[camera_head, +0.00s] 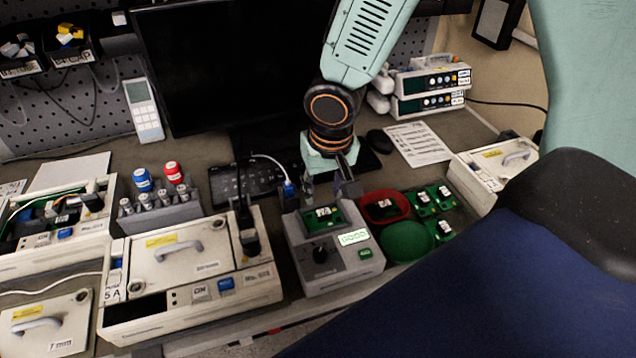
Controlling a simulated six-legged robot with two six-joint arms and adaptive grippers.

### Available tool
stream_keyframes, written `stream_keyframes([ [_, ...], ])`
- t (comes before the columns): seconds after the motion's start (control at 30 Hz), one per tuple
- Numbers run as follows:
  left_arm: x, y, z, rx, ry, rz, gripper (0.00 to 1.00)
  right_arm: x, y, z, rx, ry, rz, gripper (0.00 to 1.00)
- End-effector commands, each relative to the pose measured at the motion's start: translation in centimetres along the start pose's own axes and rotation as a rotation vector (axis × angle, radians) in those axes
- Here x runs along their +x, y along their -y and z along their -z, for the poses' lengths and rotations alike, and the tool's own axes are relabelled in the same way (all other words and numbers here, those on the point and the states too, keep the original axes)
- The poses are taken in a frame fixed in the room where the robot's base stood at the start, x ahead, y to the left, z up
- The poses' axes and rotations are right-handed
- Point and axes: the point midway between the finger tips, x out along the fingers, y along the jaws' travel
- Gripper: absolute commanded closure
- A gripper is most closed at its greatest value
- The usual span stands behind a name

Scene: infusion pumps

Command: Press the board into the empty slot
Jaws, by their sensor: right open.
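My right gripper (329,188) is open, its fingers pointing down just above a grey test box (318,272). A green board (323,215) with a white label sits on top of this box, directly below the fingers. I cannot tell whether the fingers touch it. An open device (52,222) with wires and green parts inside stands at the far left. I cannot make out an empty slot. My left gripper is not in view.
A red bin (384,207) and a green bin (408,242) stand right of the box. Closed pump cases (190,262) fill the left front. A rack of grey cylinders (160,212), a keyboard (247,183) and a dark monitor (230,65) are behind.

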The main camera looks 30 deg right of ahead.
Motion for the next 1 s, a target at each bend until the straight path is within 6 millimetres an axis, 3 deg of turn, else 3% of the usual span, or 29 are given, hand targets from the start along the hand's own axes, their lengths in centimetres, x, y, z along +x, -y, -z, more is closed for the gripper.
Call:
stream_keyframes([
  [0.2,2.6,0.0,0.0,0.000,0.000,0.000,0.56,3.2,0.0,-0.7,-0.001,0.002,0.000,0.59],
  [0.5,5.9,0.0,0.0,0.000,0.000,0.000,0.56,6.0,0.2,-0.9,-0.001,0.000,-0.001,0.59],
  [0.87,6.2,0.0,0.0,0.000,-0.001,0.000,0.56,6.2,0.3,-0.8,-0.002,0.000,-0.001,0.59],
  [1.0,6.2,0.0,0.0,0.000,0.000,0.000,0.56,6.2,0.3,-0.8,-0.002,0.000,-0.001,0.70],
])
